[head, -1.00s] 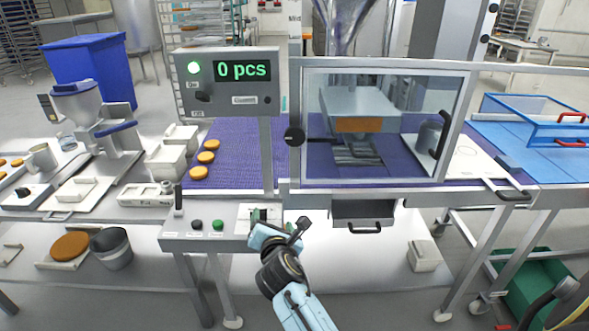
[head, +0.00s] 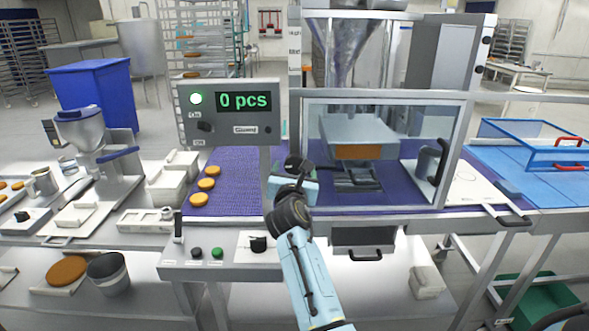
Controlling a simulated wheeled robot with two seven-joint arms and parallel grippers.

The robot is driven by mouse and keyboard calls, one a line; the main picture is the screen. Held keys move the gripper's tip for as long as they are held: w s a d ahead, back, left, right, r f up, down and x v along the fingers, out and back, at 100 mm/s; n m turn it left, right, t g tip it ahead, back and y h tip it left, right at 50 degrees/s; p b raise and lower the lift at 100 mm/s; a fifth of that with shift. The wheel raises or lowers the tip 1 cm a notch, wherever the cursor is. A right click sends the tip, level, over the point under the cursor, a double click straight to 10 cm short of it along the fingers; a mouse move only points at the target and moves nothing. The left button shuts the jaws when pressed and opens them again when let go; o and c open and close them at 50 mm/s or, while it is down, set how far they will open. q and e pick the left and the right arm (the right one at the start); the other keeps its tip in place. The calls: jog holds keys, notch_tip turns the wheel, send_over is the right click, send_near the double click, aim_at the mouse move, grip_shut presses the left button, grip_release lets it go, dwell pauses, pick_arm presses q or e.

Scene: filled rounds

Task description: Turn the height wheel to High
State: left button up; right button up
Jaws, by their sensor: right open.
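The height wheel (head: 291,161) is a dark round knob on the upright post left of the clear guard window. Small labels (head: 294,35) show higher on that post; I can read little of them. My right gripper (head: 299,168) is raised at the wheel, open, and covers part of it. I cannot tell whether its fingers touch the wheel or stand around it. My left gripper is not in view.
The display box (head: 228,112) with a green lamp reads 0 pcs, left of the post. The guard window (head: 415,120) is close on the right. A control panel (head: 222,262) with a black knob (head: 258,244) lies below. Round patties sit on the purple belt (head: 235,190).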

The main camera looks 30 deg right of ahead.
jog(key=shift+x, duration=1.1)
jog(key=shift+c, duration=0.3)
jog(key=c, duration=0.9)
